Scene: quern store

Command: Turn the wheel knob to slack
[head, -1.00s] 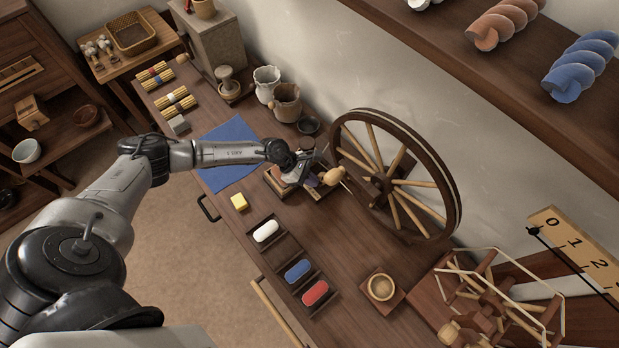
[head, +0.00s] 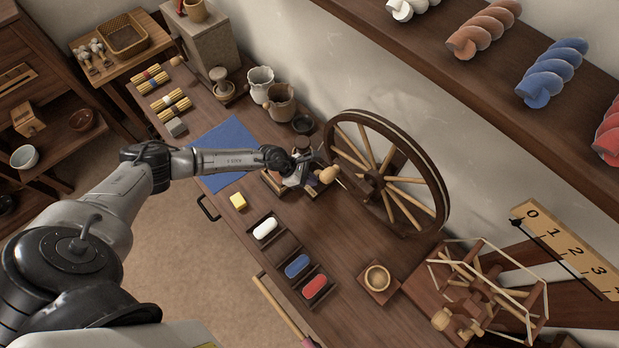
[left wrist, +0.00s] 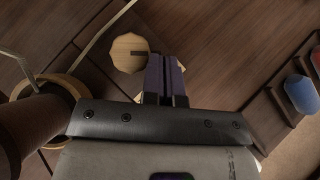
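The wheel knob (head: 329,174), a pale, rounded wooden knob, sits at the near side of the big spoked spinning wheel (head: 388,178). The knob also shows in the left wrist view (left wrist: 128,53), with a dark slot mark on its face. My left gripper (head: 311,170) is just left of the knob in the head view. In the left wrist view its two dark purple fingers (left wrist: 167,75) lie together beside the knob, with nothing seen between them. Whether a finger touches the knob is not clear. My right gripper is not in view.
A skein winder (head: 480,290) stands at the right. A numbered scale (head: 570,252) with a dark pointer is on the wall.

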